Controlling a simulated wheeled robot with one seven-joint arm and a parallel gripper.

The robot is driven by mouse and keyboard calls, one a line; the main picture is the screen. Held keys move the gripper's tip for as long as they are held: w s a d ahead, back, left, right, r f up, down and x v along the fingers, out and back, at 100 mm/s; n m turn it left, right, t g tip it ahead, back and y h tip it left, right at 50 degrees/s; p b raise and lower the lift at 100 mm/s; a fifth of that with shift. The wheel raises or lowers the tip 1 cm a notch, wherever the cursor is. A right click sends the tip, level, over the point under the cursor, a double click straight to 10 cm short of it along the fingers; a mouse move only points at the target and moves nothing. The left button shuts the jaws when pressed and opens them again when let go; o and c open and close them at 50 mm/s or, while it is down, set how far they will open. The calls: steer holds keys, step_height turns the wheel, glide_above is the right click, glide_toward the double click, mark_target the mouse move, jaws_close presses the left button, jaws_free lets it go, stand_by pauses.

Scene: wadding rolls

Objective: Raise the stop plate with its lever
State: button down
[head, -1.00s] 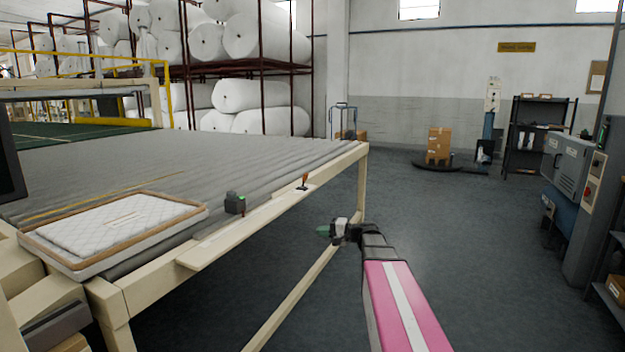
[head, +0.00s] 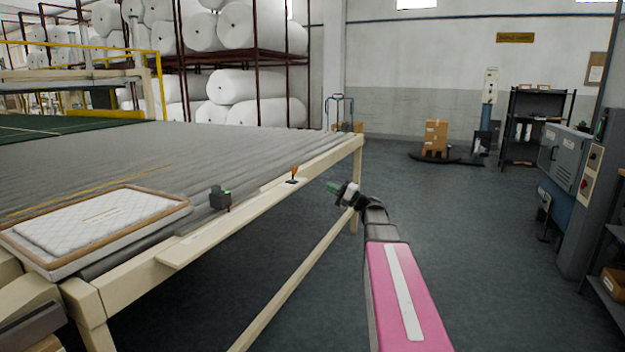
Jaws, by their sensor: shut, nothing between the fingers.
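A small lever (head: 293,172) with an orange handle stands upright on a dark base at the near edge of the roller table (head: 330,152). My gripper (head: 331,186) is shut and empty. It is in the air just right of the lever, with its greenish fingertips pointing left toward it, and a gap shows between them. A long pale strip (head: 215,235) runs along the table edge below the lever; I cannot tell whether it is the stop plate.
A dark box with a green light (head: 220,199) stands on the edge left of the lever. The floor (head: 480,230) right of my arm is clear up to grey cabinets (head: 563,160).

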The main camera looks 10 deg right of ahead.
mark_target(296, 166)
steer(key=x, duration=1.3)
steer(key=shift+w+a+r, duration=0.15)
steer(key=shift+w+a, duration=0.05)
steer(key=shift+w+a+r+g+h, duration=0.1)
steer(key=shift+a+r+g+h, duration=0.05)
steer(key=shift+r+g+h, duration=0.2)
steer(key=g+h, duration=0.1)
steer(key=w+a+r+h, duration=0.1)
steer(key=shift+a+g+h, duration=0.1)
steer(key=shift+g+h, duration=0.25)
steer(key=shift+w+a+r+g+h, duration=0.15)
steer(key=shift+a+g+h, duration=0.15)
steer(key=shift+h, duration=0.2)
steer(key=shift+w+a+r+g+h, duration=0.1)
steer(key=shift+w+a+g+h, duration=0.1)
steer(key=shift+g+h, duration=0.25)
steer(key=shift+a, duration=0.15)
steer(key=shift+w+a, duration=0.15)
steer(key=shift+w, duration=0.05)
steer(key=shift+s, duration=0.1)
steer(key=shift+s+r, duration=0.15)
steer(key=shift+s, duration=0.05)
steer(key=r+v, duration=0.1)
steer(key=v, duration=1.2)
steer(key=shift+d, duration=0.25)
